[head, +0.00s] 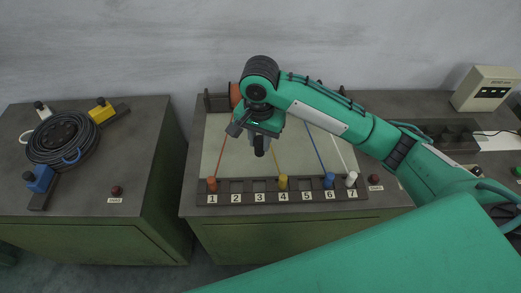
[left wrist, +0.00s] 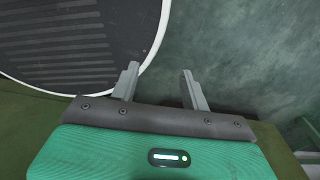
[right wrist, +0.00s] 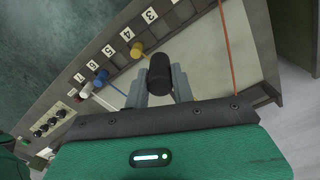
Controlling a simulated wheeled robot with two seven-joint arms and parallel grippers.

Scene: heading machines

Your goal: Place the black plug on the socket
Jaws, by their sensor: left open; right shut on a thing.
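My right gripper (head: 259,140) is shut on the black plug (head: 259,150) and holds it above the middle bench's panel, behind the numbered socket strip (head: 245,198). In the right wrist view the black plug (right wrist: 159,74) sits between the fingertips, seen nearly end-on. The strip has labels 1 to 7. An orange plug (head: 212,184) stands at 1, a yellow plug (head: 283,182) at 4, a blue plug (head: 329,180) at 6 and a white plug (head: 351,179) at 7. Places 2, 3 and 5 show no plug. My left gripper (left wrist: 159,78) is open and empty, above the floor.
Coloured cords run from the standing plugs back across the pale panel (head: 215,140). A left bench holds a black cable coil (head: 62,138) with blue and yellow blocks. Red buttons (head: 374,180) sit near the bench fronts. A pale box (head: 485,89) stands at the far right.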

